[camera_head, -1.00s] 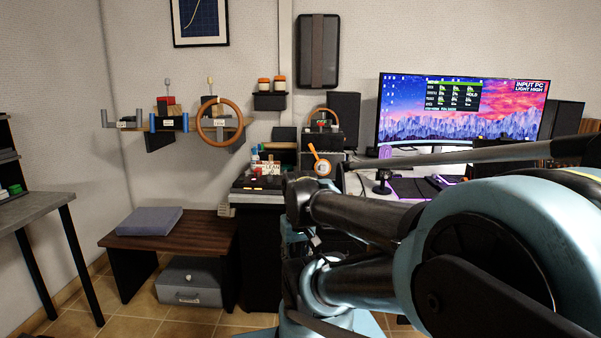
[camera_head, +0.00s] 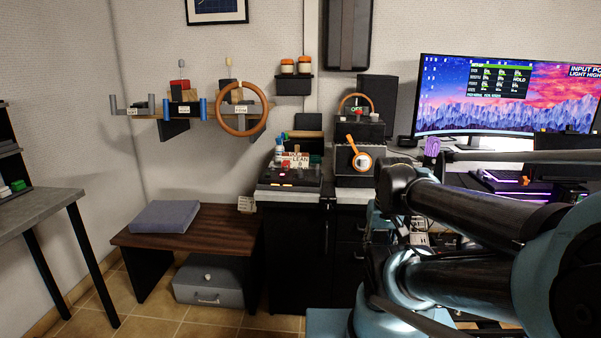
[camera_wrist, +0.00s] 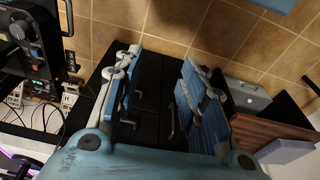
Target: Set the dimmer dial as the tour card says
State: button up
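A round white dial with an orange lever (camera_head: 361,161) is on the front of a dark box (camera_head: 345,178) on the black cabinet; I cannot tell whether it is the dimmer dial. The lever points up and left. A small display on the unit above it reads OFF (camera_head: 357,109). A small pale card (camera_head: 246,204) hangs at the bench's right end, its text too small to read; I cannot tell whether it is the tour card. My gripper (camera_wrist: 160,62) is open and empty in the wrist view, above black drawers. My arm hides it in the head view.
A monitor (camera_head: 480,108) on the desk reads INPUT PC, LIGHT HIGH. A low wooden bench (camera_head: 215,228) holds a grey cushion (camera_head: 164,217), with a grey box (camera_head: 208,281) underneath. A wall shelf with an orange ring (camera_head: 241,133) is above.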

notch_tip(320, 180, up, 2)
notch_tip(320, 180, up, 22)
jog(key=m+g, duration=0.2)
jog(key=m, duration=0.5)
send_over(300, 175)
jog(key=w, duration=0.2)
jog(key=f, duration=1.6)
jog(key=shift+s+f, duration=0.25)
jog(key=shift+f, duration=0.1)
